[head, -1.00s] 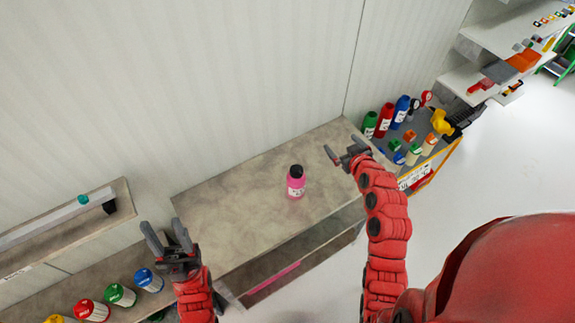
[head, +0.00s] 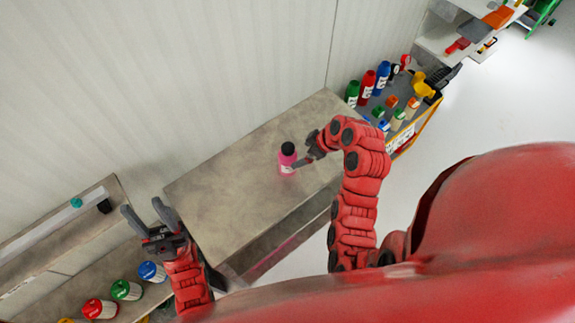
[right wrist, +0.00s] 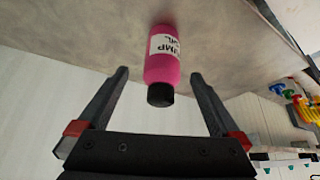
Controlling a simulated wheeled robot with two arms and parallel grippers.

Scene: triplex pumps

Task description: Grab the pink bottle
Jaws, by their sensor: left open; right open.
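The pink bottle (head: 287,160) with a black cap stands upright on the grey table (head: 225,190). In the right wrist view the bottle (right wrist: 163,60) appears between and beyond the two open fingers, its black cap towards the camera and a white label on its side. My right gripper (head: 306,158) is open right beside the bottle, on its right side; in the right wrist view its fingers (right wrist: 158,80) hold nothing. One finger overlaps the bottle's edge in the head view, and I cannot tell whether they touch. My left gripper (head: 150,218) is open and empty off the table's left end.
A cart (head: 430,118) at the right holds green, red and blue bottles and small items. A lower shelf at the left carries blue (head: 152,271), green (head: 126,290) and red (head: 100,308) containers. A wall runs behind the table. The tabletop around the bottle is clear.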

